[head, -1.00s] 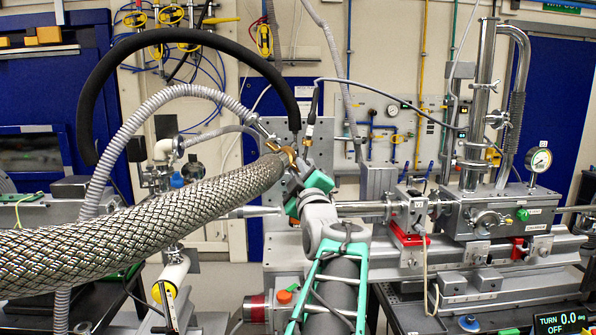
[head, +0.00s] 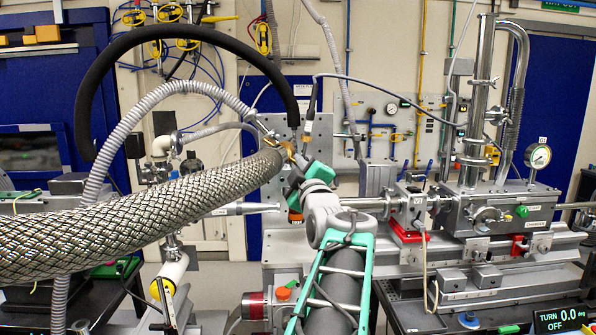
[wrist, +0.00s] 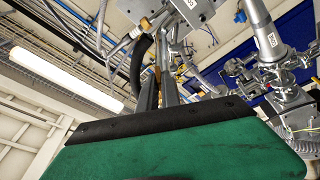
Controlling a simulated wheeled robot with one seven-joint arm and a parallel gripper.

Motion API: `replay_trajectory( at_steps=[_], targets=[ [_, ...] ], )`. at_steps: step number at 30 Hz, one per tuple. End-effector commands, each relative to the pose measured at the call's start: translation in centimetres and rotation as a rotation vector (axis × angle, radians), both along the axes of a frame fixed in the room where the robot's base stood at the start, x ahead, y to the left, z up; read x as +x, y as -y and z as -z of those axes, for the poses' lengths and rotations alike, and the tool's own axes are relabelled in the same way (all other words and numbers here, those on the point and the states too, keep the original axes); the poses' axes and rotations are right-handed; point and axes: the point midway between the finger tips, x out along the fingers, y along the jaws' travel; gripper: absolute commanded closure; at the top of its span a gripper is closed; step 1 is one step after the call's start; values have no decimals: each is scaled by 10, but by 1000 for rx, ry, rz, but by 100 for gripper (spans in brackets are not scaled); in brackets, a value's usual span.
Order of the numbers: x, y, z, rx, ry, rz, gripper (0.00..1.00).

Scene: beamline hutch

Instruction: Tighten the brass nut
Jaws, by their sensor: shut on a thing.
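The brass nut (head: 289,149) sits at the right end of the thick braided metal hose (head: 150,215) in the head view, in front of a grey upright plate (head: 283,125). It is small and partly hidden by the hose end and my gripper. My gripper (head: 295,160), grey and green, reaches up to it from the lower right and is shut on it. In the wrist view my gripper's dark fingers (wrist: 157,92) point away from me, close together, with a bit of brass between their tips. The nut's thread and seating are hidden.
A black hose (head: 190,35) and a grey corrugated hose (head: 130,130) arch close around the nut. A second brass fitting (head: 307,138) is just to its right. Steel beamline pipework (head: 490,205) fills the right. A display (head: 558,321) reads TURN 0.0 deg, OFF.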

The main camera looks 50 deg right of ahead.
Motion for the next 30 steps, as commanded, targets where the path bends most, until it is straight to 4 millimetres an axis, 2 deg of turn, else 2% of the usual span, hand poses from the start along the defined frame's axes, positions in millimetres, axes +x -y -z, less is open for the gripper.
replay_trajectory(
  at_steps=[8, 30],
  targets=[
    [-4, 1, -9, -105, -168, -14, 100],
    [-2, 2, -47, -426, -785, -58, 100]
  ],
)
